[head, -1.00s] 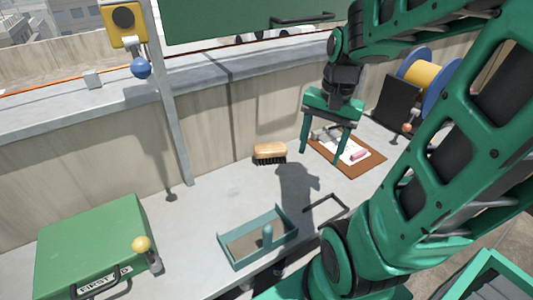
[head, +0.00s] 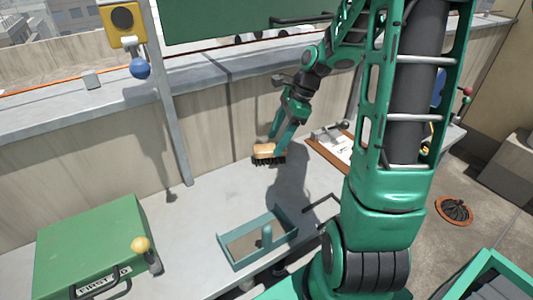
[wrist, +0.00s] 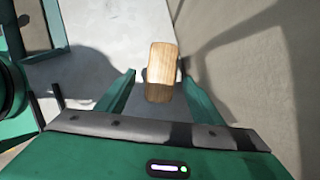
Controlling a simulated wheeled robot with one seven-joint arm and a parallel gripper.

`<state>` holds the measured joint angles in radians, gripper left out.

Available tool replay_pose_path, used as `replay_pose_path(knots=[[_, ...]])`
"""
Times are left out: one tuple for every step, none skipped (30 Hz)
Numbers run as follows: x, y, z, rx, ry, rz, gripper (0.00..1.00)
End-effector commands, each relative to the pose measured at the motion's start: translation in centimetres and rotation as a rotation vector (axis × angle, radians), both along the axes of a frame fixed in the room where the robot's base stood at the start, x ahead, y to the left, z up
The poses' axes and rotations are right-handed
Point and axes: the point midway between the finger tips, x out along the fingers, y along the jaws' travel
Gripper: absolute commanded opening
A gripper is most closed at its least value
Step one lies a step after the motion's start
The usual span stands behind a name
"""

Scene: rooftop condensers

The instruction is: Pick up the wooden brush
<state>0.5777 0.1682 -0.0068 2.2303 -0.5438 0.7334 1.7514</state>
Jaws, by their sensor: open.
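The wooden brush (head: 264,152) lies on the grey bench top near the back wall, its tan wooden back up and dark bristles down. In the wrist view the brush (wrist: 161,72) shows ahead of the fingers, in line with the gap between them. My gripper (head: 279,137) is open and just above and behind the brush in the head view, one finger overlapping its right end in the picture. In the wrist view my gripper (wrist: 157,90) has its two green fingers apart, with nothing held. I cannot tell whether a finger touches the brush.
A green first aid case (head: 90,250) stands at left, a yellow-knobbed lever (head: 143,247) beside it. A teal open tray (head: 237,266) sits in front. A clipboard (head: 326,152) lies right of the brush. The back wall (head: 225,120) is close behind.

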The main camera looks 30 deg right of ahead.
Motion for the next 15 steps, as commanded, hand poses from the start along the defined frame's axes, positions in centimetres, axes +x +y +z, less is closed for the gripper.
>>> replay_pose_path(knots=[[0.1,0.3,-0.5,0.001,0.001,0.002,0.61],[0.3,0.5,-0.8,0.001,0.001,0.002,0.61],[0.4,0.7,-1.3,0.001,0.003,0.002,0.61],[0.5,0.9,-1.7,0.001,0.003,0.002,0.61],[0.7,1.1,-2.1,0.001,0.002,0.002,0.61],[0.8,1.4,-2.5,0.001,0.003,0.003,0.61],[0.9,1.6,-2.9,0.002,0.002,0.003,0.61],[0.9,1.7,-3.3,0.002,0.003,0.002,0.61],[1.0,1.8,-3.6,0.001,0.002,0.002,0.61],[1.1,1.9,-3.9,0.000,0.002,0.002,0.61],[1.1,1.9,-4.0,-0.001,0.001,0.001,0.61],[1.1,2.0,-4.2,-0.001,0.000,0.001,0.61],[1.1,2.0,-4.3,-0.001,0.000,0.001,0.61],[1.1,2.0,-4.3,-0.001,0.000,0.001,0.61],[1.1,2.0,-4.4,-0.001,0.000,0.001,0.61]])
